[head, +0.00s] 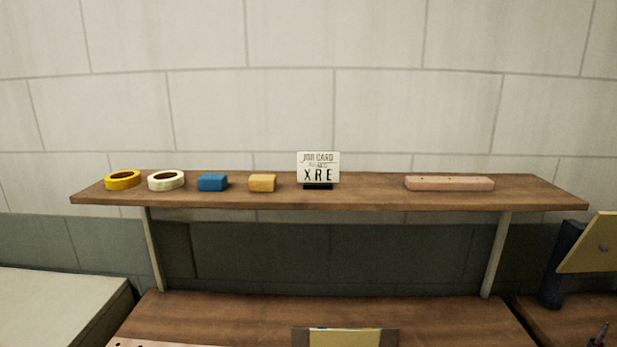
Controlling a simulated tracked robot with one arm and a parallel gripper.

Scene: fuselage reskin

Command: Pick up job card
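The job card (318,167) is a small white card with black print reading "JOB CARD" and "XRE". It stands upright in a small black holder (318,186) near the middle of the wooden shelf (360,195). Nothing touches the card from the front. I cannot make out my gripper in the head view.
A wooden bench (230,315) is below.

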